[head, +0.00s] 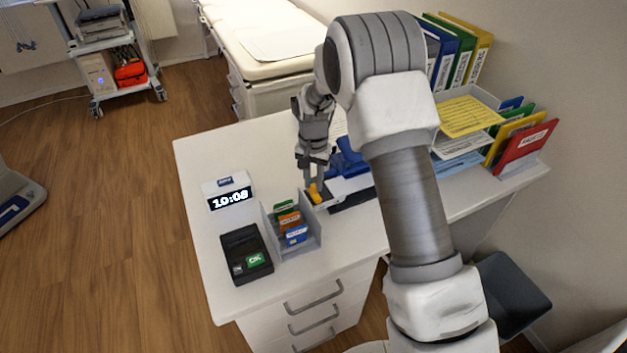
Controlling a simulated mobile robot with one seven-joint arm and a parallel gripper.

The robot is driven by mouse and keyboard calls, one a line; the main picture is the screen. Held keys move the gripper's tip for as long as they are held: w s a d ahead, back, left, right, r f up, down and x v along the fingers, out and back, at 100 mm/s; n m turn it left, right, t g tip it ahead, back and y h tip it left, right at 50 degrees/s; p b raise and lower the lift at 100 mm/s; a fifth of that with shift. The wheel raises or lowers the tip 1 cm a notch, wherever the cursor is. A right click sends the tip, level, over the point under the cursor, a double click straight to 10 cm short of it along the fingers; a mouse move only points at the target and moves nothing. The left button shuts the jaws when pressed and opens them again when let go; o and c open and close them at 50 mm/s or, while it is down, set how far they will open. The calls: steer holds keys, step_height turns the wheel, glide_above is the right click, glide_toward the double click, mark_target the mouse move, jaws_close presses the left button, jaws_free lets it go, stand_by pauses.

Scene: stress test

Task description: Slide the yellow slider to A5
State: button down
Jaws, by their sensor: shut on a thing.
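The yellow slider (316,196) shows at the left end of a device with a pale and dark base (350,190) and a blue part (347,158). My gripper (314,184) points down onto the slider, and its fingers are shut on it. The fingers hide part of the slider. My arm covers the right side of the device. An A5 mark is too small to make out.
A card box (308,245), a black terminal (246,253) with a green OK key and a clock (228,193) stand left of the device. Folders and paper trays (462,130) stand at the right. The desk's far left (225,150) is clear.

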steer(key=d, duration=0.1)
steer(key=w+d, duration=0.1)
steer(key=d, duration=0.2)
steer(key=shift+w, duration=0.4)
steer(key=c, duration=0.7)
jaws_free()
step_height(320, 180, up, 18)
steer(key=shift+f+p, duration=0.25)
steer(key=shift+p, duration=0.3)
